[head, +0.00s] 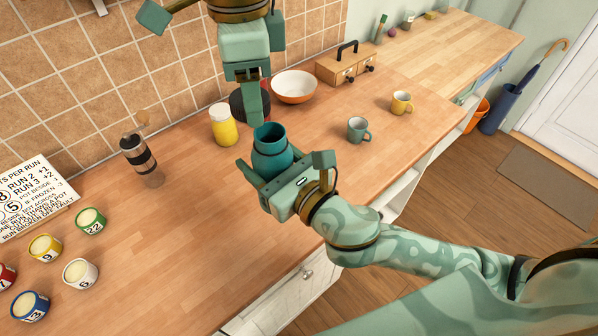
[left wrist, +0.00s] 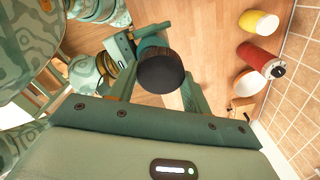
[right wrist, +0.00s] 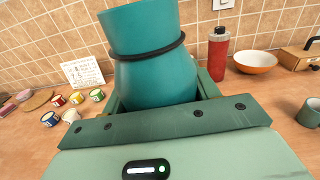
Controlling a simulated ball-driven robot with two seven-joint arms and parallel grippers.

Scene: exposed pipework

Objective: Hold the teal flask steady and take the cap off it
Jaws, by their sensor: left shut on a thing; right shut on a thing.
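The teal flask (head: 270,158) stands upright with its dark open mouth showing in the head view. My right gripper (head: 283,180) is shut around its lower body. The right wrist view shows the flask (right wrist: 150,75) close up, with a thin black band around its shoulder and its top edge partly cut off. The black cap (left wrist: 161,72) is off the flask, between the fingers of my left gripper (left wrist: 163,92). In the head view my left gripper (head: 253,105) holds the cap above and slightly behind the flask, the finger covering part of it.
A yellow jar (head: 224,128) and a red bottle (right wrist: 217,55) stand close behind. An orange bowl (head: 293,86), wooden box (head: 345,64), teal mug (head: 358,130) and yellow mug (head: 401,102) lie right. Several numbered pots and a glass press (head: 140,158) stand left. The left-middle counter is clear.

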